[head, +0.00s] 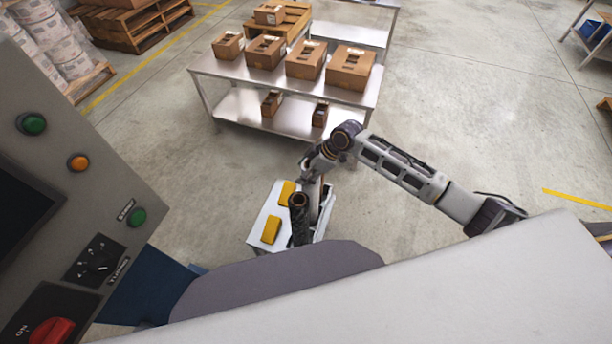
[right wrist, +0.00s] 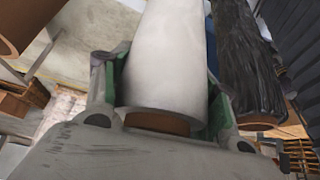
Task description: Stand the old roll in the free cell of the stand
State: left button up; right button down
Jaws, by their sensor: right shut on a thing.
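My right gripper (head: 312,182) reaches down over the low white stand (head: 258,236) in the head view. In the right wrist view its green-padded fingers are shut on both sides of a white roll (right wrist: 165,60) with a brown core. A dark roll (head: 300,228) with a hollow brown core stands at the stand in the head view. It also shows close to the right of the held roll in the right wrist view (right wrist: 240,60). Whether the held roll touches the stand, and which cell is free, I cannot tell. My left gripper is not in view.
Two yellow blocks (head: 271,230) lie on the stand's left side. A steel table (head: 225,70) with several cardboard boxes (head: 350,69) stands beyond it. A grey control panel (head: 95,215) fills the left. Open concrete floor (head: 460,100) lies to the right.

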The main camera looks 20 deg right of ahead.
jog(key=shift+f, duration=1.3)
jog(key=shift+c, duration=2)
grip_release()
jog(key=v, duration=1.2)
